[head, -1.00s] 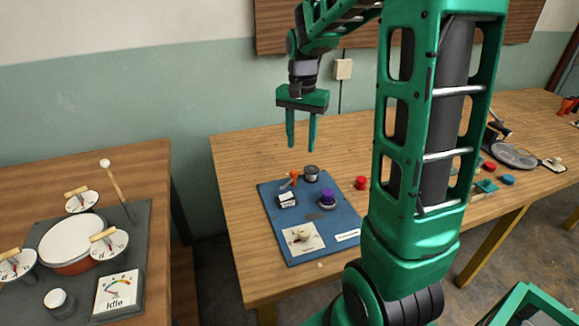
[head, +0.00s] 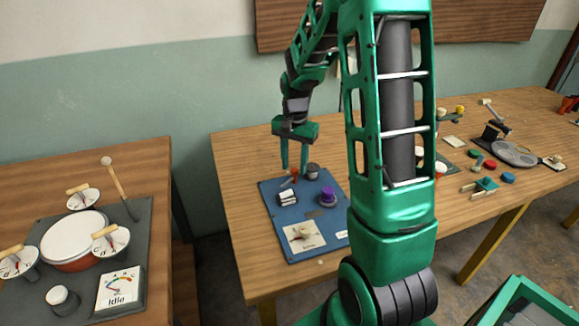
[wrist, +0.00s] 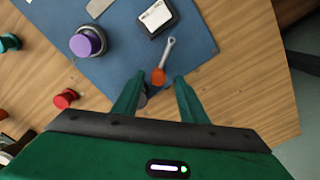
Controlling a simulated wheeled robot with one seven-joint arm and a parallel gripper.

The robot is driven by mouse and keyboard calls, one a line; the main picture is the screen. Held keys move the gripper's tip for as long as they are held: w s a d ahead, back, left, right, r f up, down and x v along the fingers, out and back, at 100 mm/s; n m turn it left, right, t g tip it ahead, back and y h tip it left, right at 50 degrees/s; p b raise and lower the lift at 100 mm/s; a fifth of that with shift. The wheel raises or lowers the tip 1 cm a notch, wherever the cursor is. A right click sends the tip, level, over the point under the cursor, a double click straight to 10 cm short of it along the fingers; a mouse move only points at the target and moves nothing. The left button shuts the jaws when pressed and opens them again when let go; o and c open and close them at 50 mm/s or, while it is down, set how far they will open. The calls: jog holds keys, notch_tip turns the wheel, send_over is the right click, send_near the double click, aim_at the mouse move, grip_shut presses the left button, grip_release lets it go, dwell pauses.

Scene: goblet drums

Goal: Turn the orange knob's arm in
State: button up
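The orange knob (wrist: 158,77) sits near the far edge of a blue board (head: 312,232). In the wrist view a pale grey arm (wrist: 167,56) with a rounded end runs from it toward a white-topped black block (wrist: 155,19). My gripper (wrist: 159,75) is open and points down, its two fingers apart. In the wrist view the knob appears between the fingertips. In the head view the fingers partly cover the knob (head: 294,174). I cannot tell whether a finger touches it or how high the tips are.
A dark grey knob (head: 313,171) stands close beside the fingers, mostly hidden in the wrist view. A purple knob (head: 327,196) and a cream knob plate (head: 303,236) are on the board. A red button (wrist: 66,98) lies off it. A drum table (head: 150,160) stands at left.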

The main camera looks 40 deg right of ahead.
jog(key=shift+f, duration=0.3)
grip_shut()
jog(key=shift+a, duration=0.35)
jog(key=shift+d, duration=0.15)
